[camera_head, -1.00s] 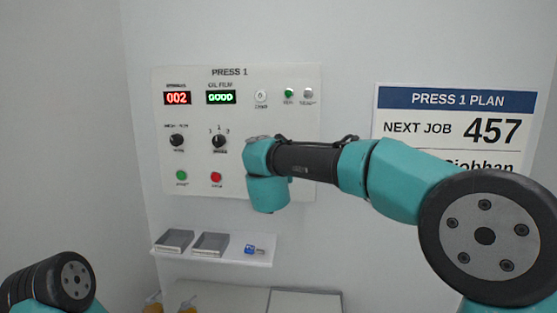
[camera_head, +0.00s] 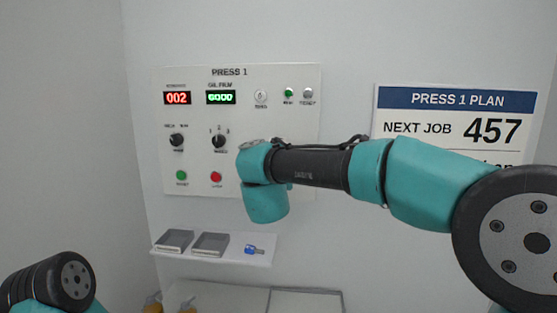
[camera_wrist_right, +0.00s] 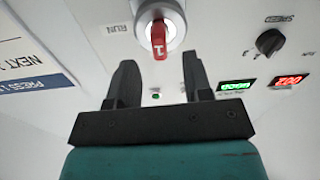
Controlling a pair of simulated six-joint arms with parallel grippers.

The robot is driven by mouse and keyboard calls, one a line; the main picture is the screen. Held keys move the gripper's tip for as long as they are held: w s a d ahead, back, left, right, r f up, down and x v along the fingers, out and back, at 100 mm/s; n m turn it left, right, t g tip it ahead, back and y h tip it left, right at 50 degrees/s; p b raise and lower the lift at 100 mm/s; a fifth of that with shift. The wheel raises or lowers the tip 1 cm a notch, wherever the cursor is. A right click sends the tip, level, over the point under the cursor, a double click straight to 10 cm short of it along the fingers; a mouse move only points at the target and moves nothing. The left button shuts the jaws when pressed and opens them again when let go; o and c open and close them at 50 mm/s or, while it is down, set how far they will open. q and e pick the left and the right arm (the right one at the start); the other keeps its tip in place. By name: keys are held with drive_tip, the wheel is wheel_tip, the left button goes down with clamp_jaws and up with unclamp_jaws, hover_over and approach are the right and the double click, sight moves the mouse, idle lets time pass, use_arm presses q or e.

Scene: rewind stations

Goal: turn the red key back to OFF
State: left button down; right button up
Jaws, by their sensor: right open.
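The red key (camera_wrist_right: 158,36) sits in a round silver lock at the top of the right wrist view. Its handle points down in that picture, with a pale mark near its end. A small label is left of the lock. My right gripper (camera_wrist_right: 160,62) is open, with dark fingers pointing at the panel. The key's end lies just beyond the fingertips, roughly centred between them; I see no contact. In the head view my right arm hides the key and the gripper. My left arm shows only at the lower left; its gripper is out of view.
The PRESS 1 panel (camera_head: 275,115) carries displays, buttons, a black selector (camera_head: 177,140) and another black knob (camera_head: 218,140). Below it a shelf (camera_head: 225,256) holds two grey trays (camera_head: 210,244) and a small blue item (camera_head: 253,249). A PRESS 1 PLAN sign (camera_head: 455,100) hangs right.

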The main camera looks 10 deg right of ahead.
drive_tip(key=s+a, duration=0.2)
drive_tip(key=s, duration=1.1)
drive_tip(key=shift+a+f, duration=0.15)
drive_tip(key=shift+a, duration=0.05)
drive_tip(key=shift+f, duration=0.1)
